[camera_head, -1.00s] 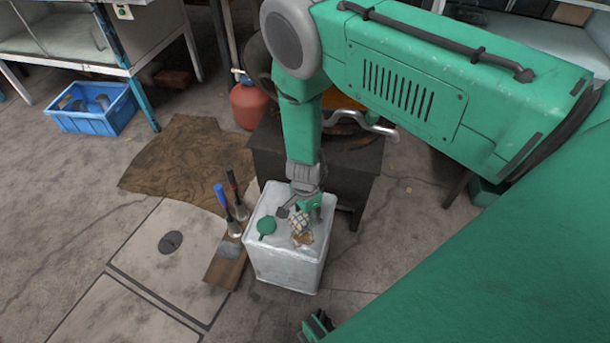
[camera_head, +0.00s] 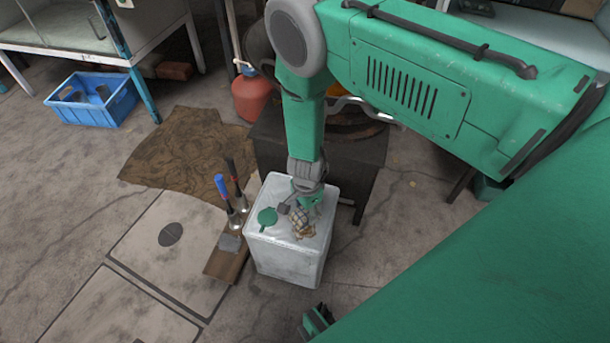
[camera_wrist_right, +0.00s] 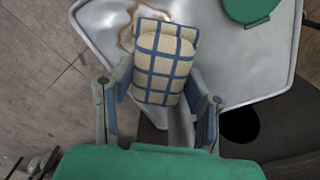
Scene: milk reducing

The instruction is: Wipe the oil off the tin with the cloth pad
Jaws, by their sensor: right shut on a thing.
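The tin (camera_head: 287,258) is a square silvery can standing upright on the floor, with a green cap (camera_head: 267,217) on its top. My right gripper (camera_head: 303,208) is over the top of the tin, pointing down. It is shut on the cloth pad (camera_wrist_right: 163,62), which is cream with blue checks. The pad lies at the tin's top surface, over a brown oil stain (camera_wrist_right: 126,36) that partly shows beside it. The stain also shows at the pad's lower edge in the head view (camera_head: 304,234). A small part of my left gripper (camera_head: 318,321) shows at the bottom; its fingers are unclear.
Tools with blue and red handles (camera_head: 226,198) stand on a wooden board (camera_head: 226,262) left of the tin. A dark stand (camera_head: 340,165) is close behind it. A brown cloth (camera_head: 180,150), red container (camera_head: 250,97) and blue crate (camera_head: 92,100) lie farther back.

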